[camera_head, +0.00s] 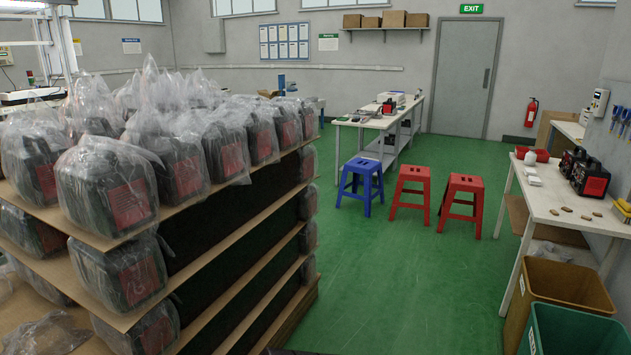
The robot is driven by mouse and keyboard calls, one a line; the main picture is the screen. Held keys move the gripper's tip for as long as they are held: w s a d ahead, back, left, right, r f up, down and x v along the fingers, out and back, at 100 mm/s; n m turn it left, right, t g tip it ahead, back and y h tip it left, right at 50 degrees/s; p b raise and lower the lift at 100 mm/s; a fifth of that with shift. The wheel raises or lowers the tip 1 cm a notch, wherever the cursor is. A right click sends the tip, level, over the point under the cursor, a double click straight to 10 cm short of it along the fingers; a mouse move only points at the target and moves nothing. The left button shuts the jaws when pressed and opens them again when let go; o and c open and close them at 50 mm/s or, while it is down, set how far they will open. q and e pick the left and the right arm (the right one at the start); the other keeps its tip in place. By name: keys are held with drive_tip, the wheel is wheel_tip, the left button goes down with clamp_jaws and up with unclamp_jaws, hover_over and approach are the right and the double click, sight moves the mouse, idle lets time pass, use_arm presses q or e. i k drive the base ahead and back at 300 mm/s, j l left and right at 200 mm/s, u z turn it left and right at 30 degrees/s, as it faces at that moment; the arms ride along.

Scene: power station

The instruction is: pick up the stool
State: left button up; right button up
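Three stools stand upright in a row on the green floor in the middle distance. The blue stool (362,164) is on the left, in front of the white workbench. A red stool (413,174) stands in the middle, and another red stool (465,183) stands at the right, close to the right-hand table. All three seats are bare. Neither of my grippers is in view.
A shelf rack (225,214) of bagged power stations fills the left. A white workbench (372,122) stands behind the stools. A white table (565,205) and bins (566,288) line the right. The green floor (400,275) between is clear.

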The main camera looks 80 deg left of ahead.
sight(358, 166)
drive_tip(key=u, duration=2.45)
drive_tip(key=z, duration=3.35)
drive_tip(key=u, duration=3.35)
drive_tip(key=i, duration=0.7)
